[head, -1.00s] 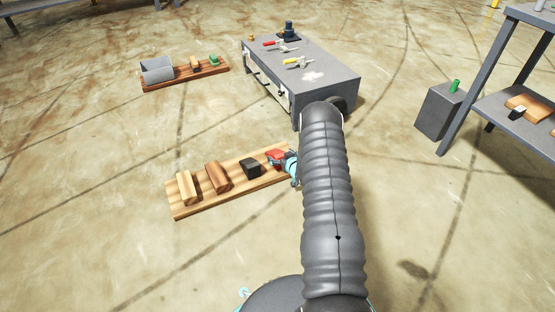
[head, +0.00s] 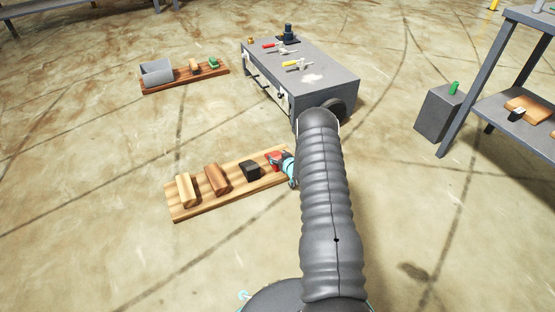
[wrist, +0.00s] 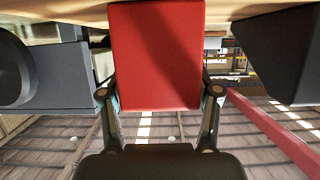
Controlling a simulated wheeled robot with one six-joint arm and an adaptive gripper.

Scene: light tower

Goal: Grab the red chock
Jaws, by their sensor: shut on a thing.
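The red chock (head: 273,155) is at the right end of a light wooden board (head: 200,205) on the floor. In the wrist view the red chock (wrist: 157,55) fills the space between the two fingers of my gripper (wrist: 160,98), one finger on each side of it. My gripper (head: 284,161) is shut on it. In the head view my arm hides part of the board's right end. I cannot tell whether the chock still touches the board.
A black block (head: 250,170), a brown block (head: 218,179) and a tan block (head: 186,190) stand on the same board. Behind is a grey bench (head: 325,75) with tools. A dark red board (head: 160,86) lies back left, a shelf (head: 500,60) right. Floor left is clear.

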